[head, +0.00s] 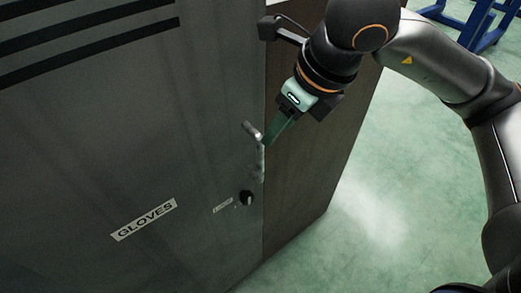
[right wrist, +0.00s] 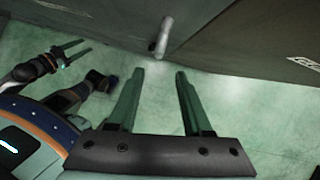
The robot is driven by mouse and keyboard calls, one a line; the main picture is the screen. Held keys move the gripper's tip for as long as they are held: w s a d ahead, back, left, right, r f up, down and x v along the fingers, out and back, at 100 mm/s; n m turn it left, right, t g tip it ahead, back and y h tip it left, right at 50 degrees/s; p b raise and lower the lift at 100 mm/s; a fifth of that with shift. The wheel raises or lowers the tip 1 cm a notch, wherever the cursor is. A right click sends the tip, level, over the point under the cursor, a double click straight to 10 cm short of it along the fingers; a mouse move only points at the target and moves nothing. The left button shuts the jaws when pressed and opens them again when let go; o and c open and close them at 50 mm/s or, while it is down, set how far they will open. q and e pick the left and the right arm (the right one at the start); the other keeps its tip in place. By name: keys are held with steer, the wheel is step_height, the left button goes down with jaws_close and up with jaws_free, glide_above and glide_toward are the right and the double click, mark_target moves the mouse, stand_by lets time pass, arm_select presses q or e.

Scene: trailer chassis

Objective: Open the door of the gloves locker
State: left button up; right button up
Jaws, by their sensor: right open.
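The gloves locker's grey door (head: 120,130) fills the left of the head view, with a white GLOVES label (head: 144,219). It looks shut, flush with the cabinet's edge. A metal handle (head: 256,140) is at its right edge, above a round black lock (head: 246,198). My right gripper (head: 268,142) is just right of the handle, fingers pointing down towards it. In the right wrist view its fingers (right wrist: 160,71) are apart and empty, and the handle (right wrist: 163,36) shows beyond the tips, between them in the picture; contact is not visible. My left gripper (right wrist: 89,46) shows small there, its fingers apart.
The cabinet's brown side panel (head: 312,165) stands right of the door. Green floor (head: 390,235) is clear to the right. Blue metal legs (head: 478,22) stand at the far top right. Black slots (head: 90,40) cross the door's upper part.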

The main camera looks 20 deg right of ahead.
mark_target(263, 151)
steer(key=p+x, duration=0.1)
steer(key=x, duration=1)
steer(key=shift+s+f, duration=0.1)
steer(key=shift+f, duration=0.1)
jaws_close()
stand_by(1.0)
